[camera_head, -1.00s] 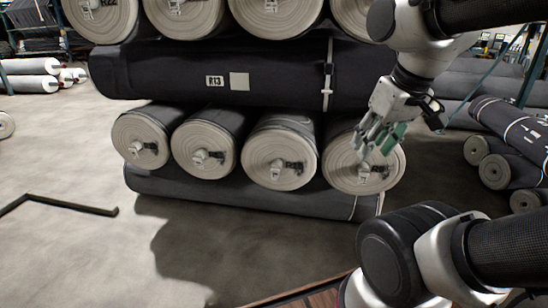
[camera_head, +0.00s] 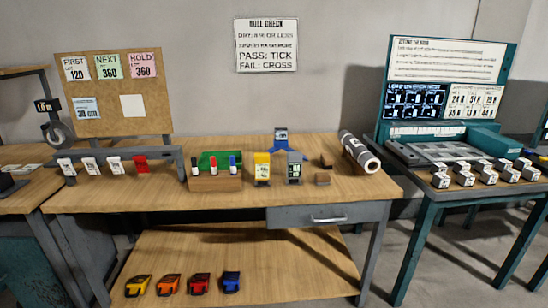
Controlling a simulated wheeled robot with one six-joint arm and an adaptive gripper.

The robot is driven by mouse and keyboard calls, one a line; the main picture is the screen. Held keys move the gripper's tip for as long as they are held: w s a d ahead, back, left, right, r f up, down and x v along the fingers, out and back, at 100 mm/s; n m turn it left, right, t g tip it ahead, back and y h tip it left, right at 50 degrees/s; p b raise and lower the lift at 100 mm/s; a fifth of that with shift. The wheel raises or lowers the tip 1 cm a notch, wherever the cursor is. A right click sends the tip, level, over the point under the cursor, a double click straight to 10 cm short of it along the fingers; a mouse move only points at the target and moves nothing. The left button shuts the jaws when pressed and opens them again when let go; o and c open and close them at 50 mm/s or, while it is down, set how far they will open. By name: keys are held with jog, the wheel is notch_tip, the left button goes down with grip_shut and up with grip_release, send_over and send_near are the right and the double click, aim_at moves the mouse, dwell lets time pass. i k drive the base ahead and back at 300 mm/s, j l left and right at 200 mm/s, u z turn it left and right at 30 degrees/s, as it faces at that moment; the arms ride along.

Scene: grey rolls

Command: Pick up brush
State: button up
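I cannot make out a brush with certainty in the current head view. The wooden workbench (camera_head: 110,200) fills the middle. On it stands a wooden holder (camera_head: 215,184) with several upright markers and a green piece (camera_head: 206,160) behind them. To its right are a yellow item (camera_head: 262,168), a grey item (camera_head: 294,167) and a blue item (camera_head: 281,138), all too small to name surely. My gripper and arm are not in view.
Several coloured tools (camera_head: 169,285) sit on the lower shelf. A teal table (camera_head: 427,200) stands at right.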

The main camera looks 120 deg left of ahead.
aim_at(327, 162)
jog(key=u, duration=3.4)
